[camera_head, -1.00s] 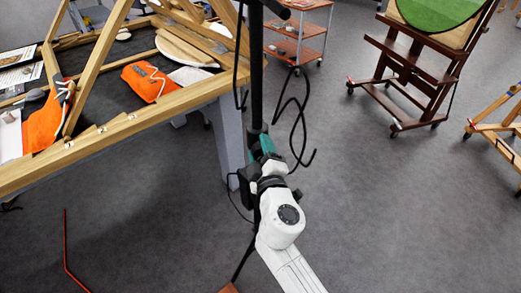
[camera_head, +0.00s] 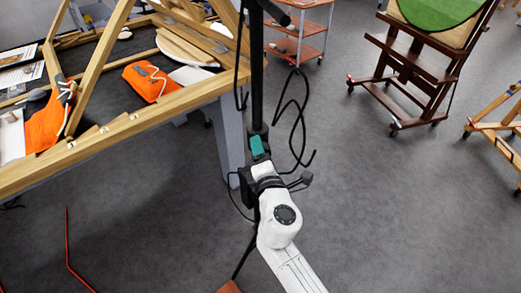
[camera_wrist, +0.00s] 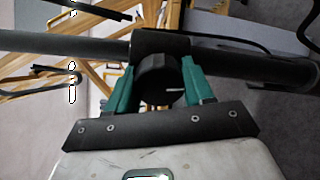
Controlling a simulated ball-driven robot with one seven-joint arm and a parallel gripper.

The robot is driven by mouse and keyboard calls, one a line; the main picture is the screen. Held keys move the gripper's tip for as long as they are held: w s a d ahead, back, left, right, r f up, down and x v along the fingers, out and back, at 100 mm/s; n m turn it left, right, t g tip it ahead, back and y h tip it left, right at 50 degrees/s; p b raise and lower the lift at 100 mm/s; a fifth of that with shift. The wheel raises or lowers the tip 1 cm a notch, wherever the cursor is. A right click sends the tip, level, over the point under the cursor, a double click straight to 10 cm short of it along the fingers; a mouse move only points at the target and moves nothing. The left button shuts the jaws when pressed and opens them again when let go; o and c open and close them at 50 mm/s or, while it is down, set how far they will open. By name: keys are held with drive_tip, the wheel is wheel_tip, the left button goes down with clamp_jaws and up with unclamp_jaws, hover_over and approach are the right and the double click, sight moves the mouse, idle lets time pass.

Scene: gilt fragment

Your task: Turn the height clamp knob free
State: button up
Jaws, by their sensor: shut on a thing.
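The height clamp knob (camera_wrist: 156,84) is a round black knob on a black collar around a dark pole (camera_wrist: 75,48). In the wrist view it sits between the two green fingers of my gripper (camera_wrist: 158,68), which are shut on it from both sides. In the head view the pole (camera_head: 258,75) stands upright, and my gripper (camera_head: 258,148) is at its clamp. There the knob is hidden behind the gripper and wrist.
A wooden workbench (camera_head: 120,137) with orange cloths (camera_head: 150,82) stands close on the left. Black cables (camera_head: 290,110) hang loose beside the pole. An easel (camera_head: 405,70) and a red trolley (camera_head: 298,48) stand farther back.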

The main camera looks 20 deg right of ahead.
drive_tip(key=shift+a+f+n, duration=0.1)
drive_tip(key=shift+n, duration=0.5)
drive_tip(key=o, duration=1)
drive_tip(key=shift+s, duration=0.1)
drive_tip(key=s, duration=0.3)
drive_tip(key=s+a, duration=0.1)
drive_tip(key=s, duration=0.3)
drive_tip(key=s+a+b, duration=0.1)
drive_tip(key=s, duration=0.2)
drive_tip(key=shift+s+r, duration=0.2)
